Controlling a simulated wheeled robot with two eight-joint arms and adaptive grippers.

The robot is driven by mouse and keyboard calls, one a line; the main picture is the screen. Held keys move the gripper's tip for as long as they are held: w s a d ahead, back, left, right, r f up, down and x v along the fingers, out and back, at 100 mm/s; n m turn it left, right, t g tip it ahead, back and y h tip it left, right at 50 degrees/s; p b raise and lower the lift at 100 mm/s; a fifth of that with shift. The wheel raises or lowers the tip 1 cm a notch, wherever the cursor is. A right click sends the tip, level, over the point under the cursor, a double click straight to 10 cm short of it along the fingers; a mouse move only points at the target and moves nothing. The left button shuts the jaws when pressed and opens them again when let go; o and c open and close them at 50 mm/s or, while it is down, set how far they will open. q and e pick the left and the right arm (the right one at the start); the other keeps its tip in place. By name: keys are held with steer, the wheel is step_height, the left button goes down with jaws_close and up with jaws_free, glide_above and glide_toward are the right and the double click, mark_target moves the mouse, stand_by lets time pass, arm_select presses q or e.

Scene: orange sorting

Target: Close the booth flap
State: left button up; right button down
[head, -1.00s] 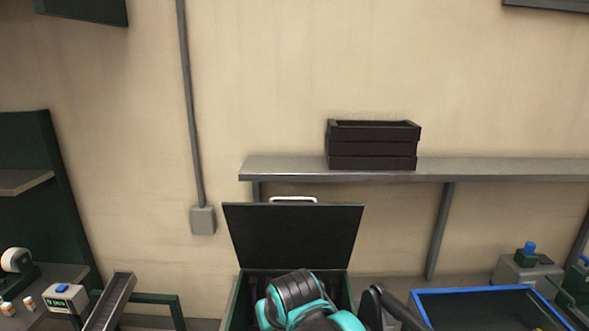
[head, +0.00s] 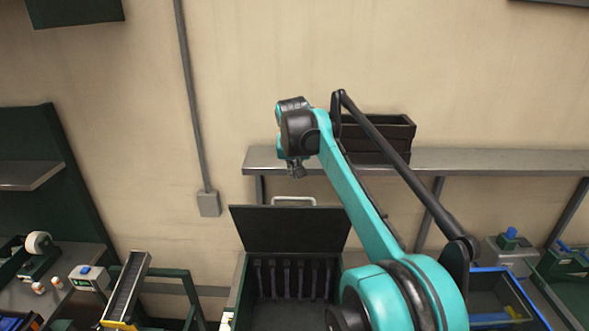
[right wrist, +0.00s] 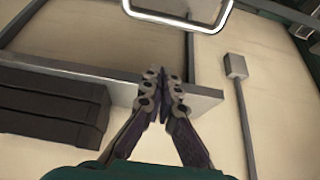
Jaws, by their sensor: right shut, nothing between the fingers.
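The booth (head: 240,290) stands at the lower middle of the head view, with dark slats inside. Its flap (head: 290,230) is a dark panel standing up at the back, open, with a pale handle (head: 293,201) on its top edge. The handle also shows at the top of the right wrist view (right wrist: 178,22). My right gripper (head: 297,172) points down above the flap and handle in the head view. In the right wrist view its fingers (right wrist: 160,74) are together and empty, apart from the handle in the picture. My left gripper is out of view.
A grey wall shelf (head: 500,161) behind holds stacked black crates (head: 396,135), partly hidden by my right arm. A blue-rimmed bin (head: 515,290) is at the lower right. A ramp (head: 128,288) and a bench with small items are at the left.

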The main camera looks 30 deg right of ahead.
steer(key=x, duration=0.6)
steer(key=s+a, duration=0.2)
steer(key=s, duration=0.1)
steer(key=shift+s+a+f+p, duration=0.1)
steer(key=shift+s+f+p, duration=0.1)
steer(key=shift+s+p, duration=0.1)
steer(key=shift+w+f, duration=0.15)
steer(key=shift+w, duration=0.05)
steer(key=shift+s, duration=0.1)
